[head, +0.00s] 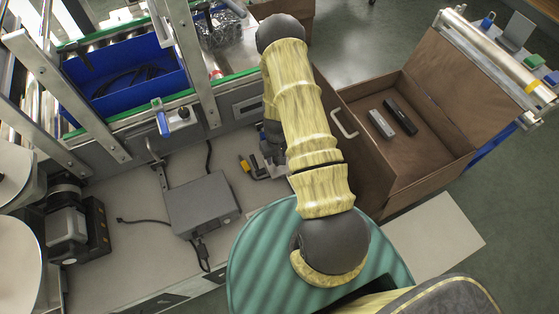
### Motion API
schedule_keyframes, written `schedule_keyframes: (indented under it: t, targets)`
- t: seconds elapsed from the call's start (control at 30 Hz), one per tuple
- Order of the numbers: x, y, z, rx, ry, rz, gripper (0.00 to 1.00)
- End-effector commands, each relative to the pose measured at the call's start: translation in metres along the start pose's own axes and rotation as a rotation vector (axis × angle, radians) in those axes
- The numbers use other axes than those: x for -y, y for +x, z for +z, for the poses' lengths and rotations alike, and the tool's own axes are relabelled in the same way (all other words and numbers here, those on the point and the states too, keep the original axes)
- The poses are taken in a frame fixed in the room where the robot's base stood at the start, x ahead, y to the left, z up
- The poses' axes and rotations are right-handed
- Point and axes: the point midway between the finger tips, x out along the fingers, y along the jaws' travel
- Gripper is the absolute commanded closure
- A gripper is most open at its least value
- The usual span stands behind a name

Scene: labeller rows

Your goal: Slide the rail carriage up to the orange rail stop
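A small orange-yellow block (244,163), which looks like the rail stop, sits on the pale bench left of my arm. Just right of it is a small dark and pale fitting (260,172), perhaps the rail carriage or part of its rail. It is too small and too covered to tell carriage from rail, or whether it touches the stop. My gripper (273,150) shows as dark parts at the left edge of my upper arm, above and close to this fitting. My arm hides most of it, so I cannot see whether the fingers are open or touch anything.
A grey box with cables (203,205) stands on the bench to the left. A blue bin (125,75) and metal posts are behind it. An open brown drawer (405,165) holding two small bars lies to the right.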

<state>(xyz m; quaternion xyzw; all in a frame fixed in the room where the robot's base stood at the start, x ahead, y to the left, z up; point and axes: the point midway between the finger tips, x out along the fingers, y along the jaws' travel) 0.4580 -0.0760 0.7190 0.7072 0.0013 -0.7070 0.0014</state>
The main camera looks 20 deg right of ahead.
Motion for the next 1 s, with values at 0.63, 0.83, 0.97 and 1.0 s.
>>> schedule_keyframes:
  t: [0.63,0.83,0.97,1.0]
  targets:
    - [-0.001,0.001,0.013,0.006,0.001,0.000,0.93]
    - [-0.001,0.001,0.021,0.010,0.002,-0.001,0.93]
    - [0.000,0.001,0.025,0.010,0.002,-0.001,0.93]
    - [0.000,0.001,0.027,0.011,0.002,-0.002,0.93]
